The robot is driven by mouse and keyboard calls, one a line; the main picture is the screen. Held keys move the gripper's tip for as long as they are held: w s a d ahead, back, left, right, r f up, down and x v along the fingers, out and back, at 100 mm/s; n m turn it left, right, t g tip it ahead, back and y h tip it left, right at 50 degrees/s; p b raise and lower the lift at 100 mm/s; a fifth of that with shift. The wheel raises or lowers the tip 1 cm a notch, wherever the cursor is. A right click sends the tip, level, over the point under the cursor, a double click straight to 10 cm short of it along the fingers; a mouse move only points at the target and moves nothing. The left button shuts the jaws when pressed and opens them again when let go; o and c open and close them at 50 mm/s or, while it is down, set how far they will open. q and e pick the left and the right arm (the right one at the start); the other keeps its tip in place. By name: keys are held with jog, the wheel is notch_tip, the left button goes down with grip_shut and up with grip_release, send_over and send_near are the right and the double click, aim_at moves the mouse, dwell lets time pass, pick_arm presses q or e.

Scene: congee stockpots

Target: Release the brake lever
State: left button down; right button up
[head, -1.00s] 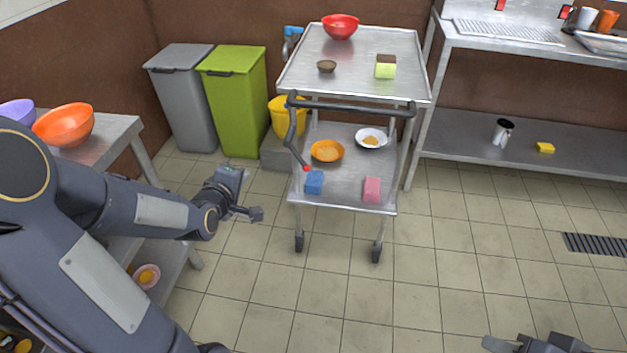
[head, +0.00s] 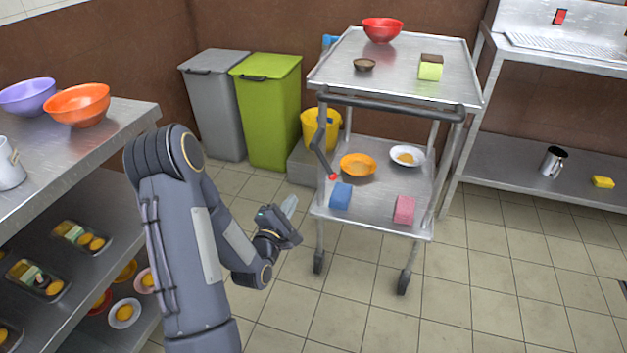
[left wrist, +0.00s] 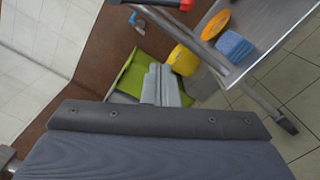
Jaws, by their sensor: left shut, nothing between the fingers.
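The brake lever (head: 319,148) is a dark bent bar with a red tip (head: 333,177). It hangs down from the left end of the push handle (head: 390,103) of a steel cart (head: 440,225). In the left wrist view the red tip (left wrist: 187,5) shows at the top edge, with most of the lever cut off. My left gripper (head: 290,205) is shut and empty, left of and lower in the picture than the red tip, apart from it. Its closed fingers (left wrist: 160,75) point up the left wrist view. My right gripper is not in view.
The cart bears a red bowl (head: 382,29), sponges and plates. A yellow bucket (head: 320,129), green bin (head: 268,110) and grey bin (head: 214,105) stand behind. A loaded steel shelf (head: 95,155) is at left, near my arm. Tiled floor before the cart is clear.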

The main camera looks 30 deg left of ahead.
aim_at(324, 162)
pick_arm(q)
jog(key=w+d+r+b, duration=0.1)
jog(key=w+r, duration=0.1)
jog(key=w, duration=0.9)
jog(key=shift+r, duration=0.15)
jog(key=shift+w+b, duration=0.1)
jog(key=shift+b, duration=0.2)
